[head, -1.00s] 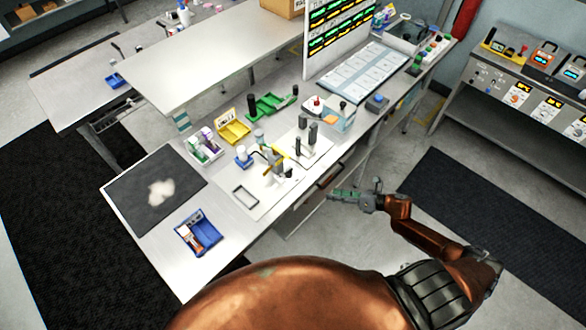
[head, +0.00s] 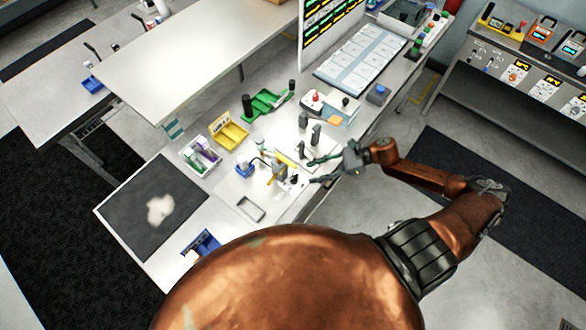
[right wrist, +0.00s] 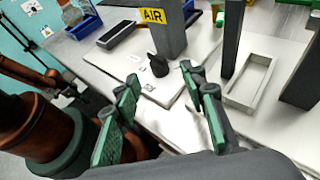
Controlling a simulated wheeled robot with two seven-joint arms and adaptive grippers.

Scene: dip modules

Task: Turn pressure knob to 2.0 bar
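The pressure knob (right wrist: 158,65) is a small black knob on a pale base plate in the right wrist view, in front of a grey post with a yellow AIR label (right wrist: 152,16). In the head view, a small dark knob (head: 294,180) shows beside the yellow-labelled post. My right gripper (head: 316,170) is open and empty over the bench's front edge, to the right of the knob. In the right wrist view its green-padded fingers (right wrist: 160,88) stand apart, with the knob beyond the gap, not touched. The knob's scale is too small to read. My left gripper is not visible.
Dark upright posts (head: 315,134) stand on the bench close behind the right gripper. A rectangular frame (right wrist: 250,80) lies beside the fixture. A yellow bin (head: 232,136), a green holder (head: 266,103) and a dark mat (head: 150,205) are farther off.

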